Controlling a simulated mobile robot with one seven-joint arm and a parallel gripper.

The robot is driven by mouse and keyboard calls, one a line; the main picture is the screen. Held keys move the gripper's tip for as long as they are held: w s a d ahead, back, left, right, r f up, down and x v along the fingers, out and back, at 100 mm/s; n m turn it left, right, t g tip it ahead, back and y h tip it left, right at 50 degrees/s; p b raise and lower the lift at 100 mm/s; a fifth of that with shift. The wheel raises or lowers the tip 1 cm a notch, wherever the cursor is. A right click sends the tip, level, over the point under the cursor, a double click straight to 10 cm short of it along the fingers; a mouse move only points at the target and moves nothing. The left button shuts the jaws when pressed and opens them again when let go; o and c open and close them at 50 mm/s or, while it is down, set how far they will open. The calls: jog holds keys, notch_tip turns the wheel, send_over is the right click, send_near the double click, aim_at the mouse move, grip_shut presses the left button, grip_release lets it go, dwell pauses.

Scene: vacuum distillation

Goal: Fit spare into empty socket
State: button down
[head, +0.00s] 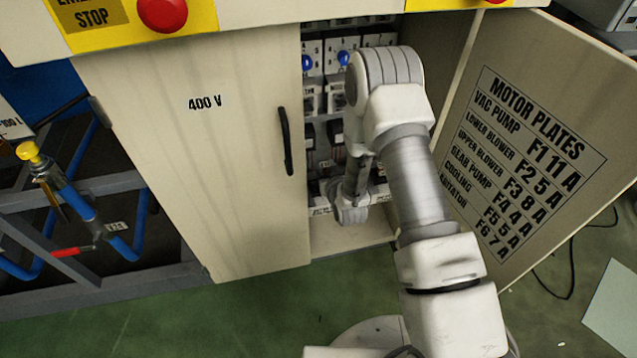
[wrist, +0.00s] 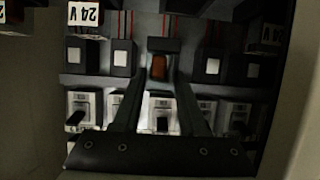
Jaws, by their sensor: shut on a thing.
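In the wrist view my gripper (wrist: 161,60) is shut on a small dark block with an amber face, which I take for the spare (wrist: 160,67). It is in line with a gap in a row of dark blocks with pale faces, with such blocks (wrist: 122,57) to the left and others (wrist: 211,66) to the right. The socket behind it is hidden by the block and fingers, and I cannot tell whether the block touches it. In the head view my arm reaches into the open cabinet bay, and its fingertips are hidden.
The cabinet's left door (head: 190,150), marked 400 V, is closed. The right door (head: 530,130) with the motor plates list stands open. Breakers (wrist: 160,110) with dark levers line the row nearer the gripper base. A blue pipe with a yellow-capped valve (head: 28,151) stands left.

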jog(key=shift+a+f, duration=0.6)
jog(key=shift+a, duration=0.3)
jog(key=shift+a+f, duration=0.1)
jog(key=shift+f, duration=0.1)
notch_tip(320, 180, down, 4)
jog(key=shift+r+b, duration=0.15)
jog(key=shift+b, duration=1)
jog(key=c, duration=0.7)
grip_release()
jog(key=shift+s+f, duration=0.15)
jog(key=shift+f, duration=0.05)
jog(key=shift+o, duration=1.3)
jog(key=shift+r, duration=0.2)
jog(key=shift+r, duration=0.1)
